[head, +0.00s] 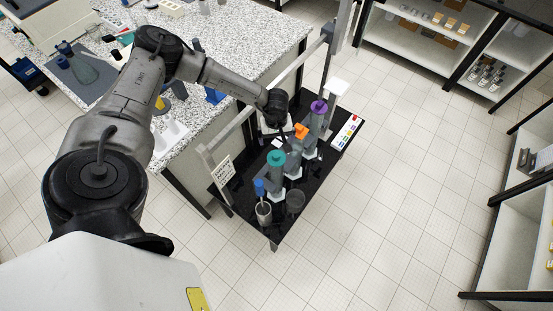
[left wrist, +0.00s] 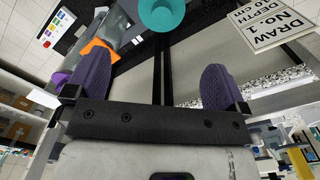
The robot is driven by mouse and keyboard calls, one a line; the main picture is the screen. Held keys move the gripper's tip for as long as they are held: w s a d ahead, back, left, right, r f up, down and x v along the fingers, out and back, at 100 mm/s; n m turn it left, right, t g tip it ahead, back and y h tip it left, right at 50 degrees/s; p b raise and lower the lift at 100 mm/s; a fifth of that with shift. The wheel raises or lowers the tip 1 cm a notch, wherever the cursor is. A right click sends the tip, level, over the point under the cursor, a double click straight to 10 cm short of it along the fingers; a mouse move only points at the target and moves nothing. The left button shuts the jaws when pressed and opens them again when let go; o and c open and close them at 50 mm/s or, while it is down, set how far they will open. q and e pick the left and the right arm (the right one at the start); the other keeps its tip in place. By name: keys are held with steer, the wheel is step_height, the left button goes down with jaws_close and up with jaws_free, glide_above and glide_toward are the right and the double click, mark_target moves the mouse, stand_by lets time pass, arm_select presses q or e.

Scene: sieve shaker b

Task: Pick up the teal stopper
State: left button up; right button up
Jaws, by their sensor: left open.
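The teal stopper (head: 276,158) sits on top of a grey cylinder on the black cart in the head view. In the left wrist view the teal stopper (left wrist: 162,12) is cut by the top edge, beyond the fingertips and roughly centred between them. My left gripper (head: 281,138) hangs over the cart, close behind the stopper in the picture. In the left wrist view the two purple-padded fingers of my left gripper (left wrist: 157,78) are spread wide with nothing between them. My right gripper is in neither view.
An orange stopper (head: 301,130) and a purple stopper (head: 318,107) top neighbouring cylinders. A printed sign (head: 222,173) and a rail stand along the cart's left side. A speckled bench (head: 235,40) lies behind; floor at right is free.

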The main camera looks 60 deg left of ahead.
arm_select(q)
glide_above(276, 154)
step_height(276, 154, down, 7)
steer(key=shift+a+r+p, duration=0.15)
steer(key=shift+r+p, duration=0.05)
steer(key=shift+p, duration=0.1)
steer(key=shift+f+p, duration=0.4)
steer(key=shift+f, duration=2.9)
steer(key=c, duration=0.9)
